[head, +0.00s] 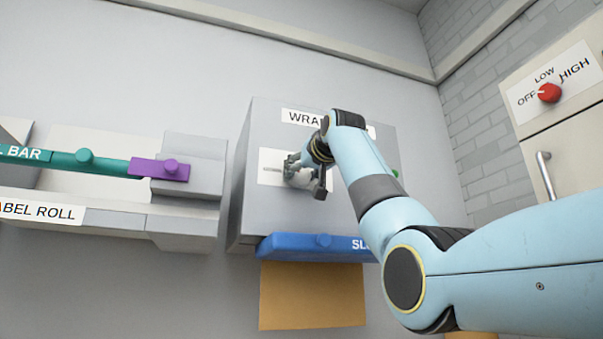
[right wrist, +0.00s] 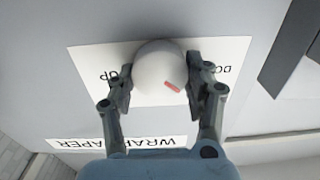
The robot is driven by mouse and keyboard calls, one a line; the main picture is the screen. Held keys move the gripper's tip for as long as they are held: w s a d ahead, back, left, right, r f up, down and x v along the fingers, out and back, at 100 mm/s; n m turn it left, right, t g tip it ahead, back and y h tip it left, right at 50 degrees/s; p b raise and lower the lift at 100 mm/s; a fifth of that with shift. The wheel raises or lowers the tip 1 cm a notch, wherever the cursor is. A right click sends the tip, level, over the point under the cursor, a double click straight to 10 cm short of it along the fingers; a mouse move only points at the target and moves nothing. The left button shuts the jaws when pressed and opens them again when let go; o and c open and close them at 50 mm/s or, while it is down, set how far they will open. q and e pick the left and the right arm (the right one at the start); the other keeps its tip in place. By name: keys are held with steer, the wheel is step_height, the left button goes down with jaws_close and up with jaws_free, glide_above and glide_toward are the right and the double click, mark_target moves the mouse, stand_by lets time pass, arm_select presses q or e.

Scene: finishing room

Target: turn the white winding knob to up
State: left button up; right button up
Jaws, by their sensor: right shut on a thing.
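The white winding knob (right wrist: 158,68) sits on a white label plate (right wrist: 85,65) on the grey wrap paper box (head: 255,215). In the right wrist view the plate reads UP left of the knob and DO, partly hidden, right of it. The knob's red mark is at its lower right, on the DO side. My right gripper (right wrist: 158,92) is shut on the knob, one finger on each side; it also shows in the head view (head: 305,176), where it mostly hides the knob. My left gripper is not in view.
Below the box are a blue bar (head: 285,246) and brown paper (head: 312,295). At left are a teal bar (head: 108,164) with a purple end (head: 145,168) and a grey label roll unit (head: 190,190). A red OFF/LOW/HIGH knob (head: 549,93) is on a cabinet at right.

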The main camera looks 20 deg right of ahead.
steer(key=shift+m, duration=0.4)
steer(key=m+p, duration=0.1)
steer(key=m, duration=0.4)
steer(key=shift+d, duration=0.1)
steer(key=m+p, duration=0.1)
steer(key=m, duration=0.5)
steer(key=shift+m+p, duration=0.3)
steer(key=shift+m, duration=0.1)
steer(key=m, duration=0.3)
steer(key=m+p, duration=0.1)
steer(key=m, duration=0.2)
steer(key=shift+f+m, duration=0.2)
steer(key=shift+m, duration=0.1)
steer(key=m+p, duration=0.1)
steer(key=m, duration=0.4)
steer(key=shift+f+m+h, duration=0.1)
steer(key=shift+m+h, duration=0.2)
steer(key=o, duration=1.2)
steer(key=shift+w, duration=0.1)
